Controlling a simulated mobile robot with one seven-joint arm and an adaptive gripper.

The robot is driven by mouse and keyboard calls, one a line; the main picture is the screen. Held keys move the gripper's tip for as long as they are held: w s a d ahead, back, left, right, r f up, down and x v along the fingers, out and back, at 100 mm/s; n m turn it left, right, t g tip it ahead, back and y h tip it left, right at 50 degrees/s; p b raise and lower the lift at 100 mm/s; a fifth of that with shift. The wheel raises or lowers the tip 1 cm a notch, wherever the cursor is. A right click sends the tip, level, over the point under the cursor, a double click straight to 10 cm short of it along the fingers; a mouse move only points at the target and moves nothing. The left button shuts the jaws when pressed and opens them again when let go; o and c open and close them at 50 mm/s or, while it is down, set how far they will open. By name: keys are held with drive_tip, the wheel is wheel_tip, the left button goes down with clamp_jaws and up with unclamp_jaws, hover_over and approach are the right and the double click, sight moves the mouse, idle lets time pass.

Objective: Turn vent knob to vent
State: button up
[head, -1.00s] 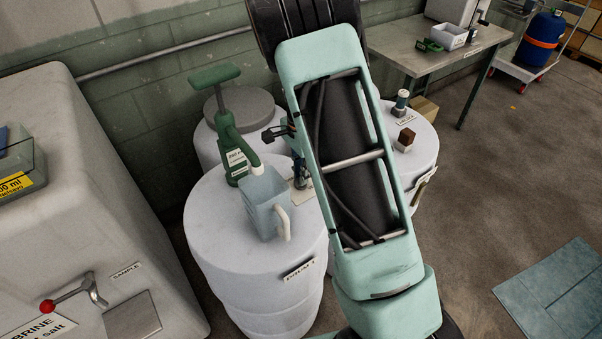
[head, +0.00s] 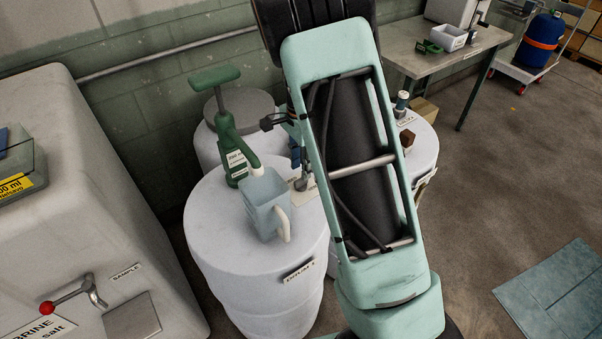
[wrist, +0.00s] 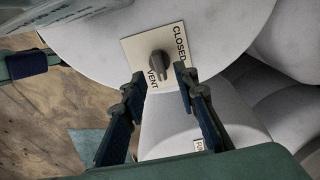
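The vent knob (wrist: 160,63) is a small dark grey knob on a pale square plate (wrist: 133,46) marked CLOSED and VENT. The plate sits on the white drum top, and the knob shows small beside my arm in the head view (head: 304,182). I cannot tell for sure which label the knob points to. My gripper (wrist: 159,76) is open and empty. In the wrist view its two dark blue fingers lie either side of the knob's near end, apart from it. In the head view my arm hides most of the gripper.
A clear jug (head: 265,205) and a green hand pump (head: 232,145) stand on the same drum (head: 225,240), left of the knob. Another drum (head: 425,150) with a brown block and a small bottle is behind my arm. A large white tank (head: 90,190) is at left.

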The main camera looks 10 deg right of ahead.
wheel_tip(320, 180, up, 8)
drive_tip(key=shift+r, duration=0.1)
idle(0.5)
